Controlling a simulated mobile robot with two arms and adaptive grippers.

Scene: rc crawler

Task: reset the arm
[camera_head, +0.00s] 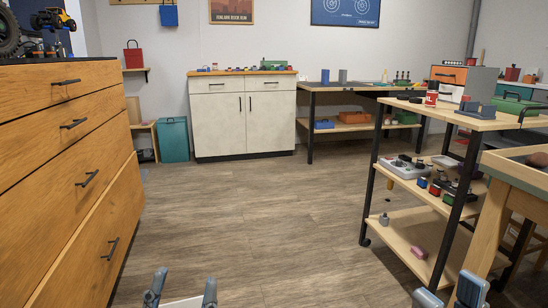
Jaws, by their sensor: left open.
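My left gripper (181,290) shows at the bottom edge, left of centre. Its two grey-blue fingertips stand apart, and a pale surface shows low between them; I cannot tell what it is. My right gripper (448,293) shows at the bottom edge on the right. Its fingertips also stand apart, with nothing seen held between them. Both grippers are cut off by the frame, and the arms behind them are hidden. The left gripper is over open floor; the right one is in front of the wooden bench's leg.
A wooden drawer cabinet (60,150) fills the left side. A shelf cart (445,113) and a wooden bench (520,178) stand at right. A white cabinet (244,115) and a workbench (345,88) line the back, with a teal bin (173,140). The middle floor (255,220) is clear.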

